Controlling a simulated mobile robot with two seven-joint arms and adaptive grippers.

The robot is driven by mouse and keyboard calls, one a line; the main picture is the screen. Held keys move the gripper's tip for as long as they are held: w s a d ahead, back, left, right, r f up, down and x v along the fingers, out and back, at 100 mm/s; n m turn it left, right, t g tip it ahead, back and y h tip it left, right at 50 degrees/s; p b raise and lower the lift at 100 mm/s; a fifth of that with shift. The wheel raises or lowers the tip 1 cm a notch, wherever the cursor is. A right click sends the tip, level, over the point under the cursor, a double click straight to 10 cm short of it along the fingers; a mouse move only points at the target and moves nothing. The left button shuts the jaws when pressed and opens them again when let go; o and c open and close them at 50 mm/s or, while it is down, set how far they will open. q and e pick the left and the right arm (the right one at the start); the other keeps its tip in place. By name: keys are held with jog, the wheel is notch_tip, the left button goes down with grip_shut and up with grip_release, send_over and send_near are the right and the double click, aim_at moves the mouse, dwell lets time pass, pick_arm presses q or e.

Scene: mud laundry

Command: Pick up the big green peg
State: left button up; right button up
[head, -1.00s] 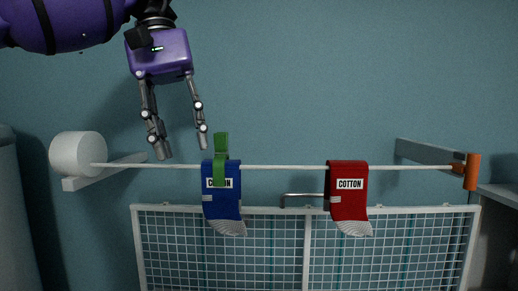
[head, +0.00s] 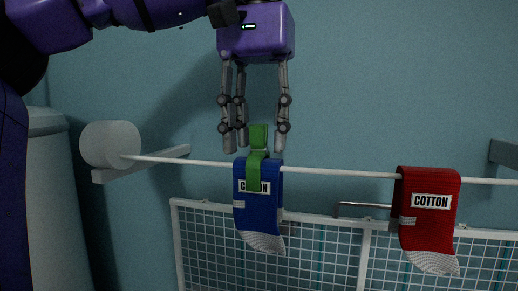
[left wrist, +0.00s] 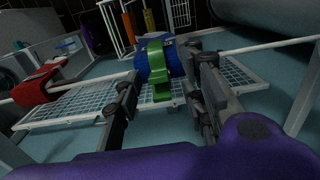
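The big green peg (head: 257,160) clips a blue sock (head: 258,206) to the white line in the head view. Its top stands up above the line. My left gripper (head: 253,143) is open, pointing down, its fingertips on either side of the peg's top, with no clear contact. In the left wrist view the peg (left wrist: 158,72) stands between the open fingers, in front of the blue sock (left wrist: 150,52). My right gripper is in neither view.
A red sock (head: 428,220) hangs on the same white line (head: 335,171), to the right. A white wire rack (head: 330,255) stands below. A white round holder (head: 110,144) carries the line's left end. The wall above the line is clear.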

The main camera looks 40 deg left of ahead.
pick_arm(q)
jog(key=shift+s+f, duration=0.1)
jog(key=shift+f, duration=0.35)
jog(key=c, duration=1)
jog(key=shift+o, duration=0.2)
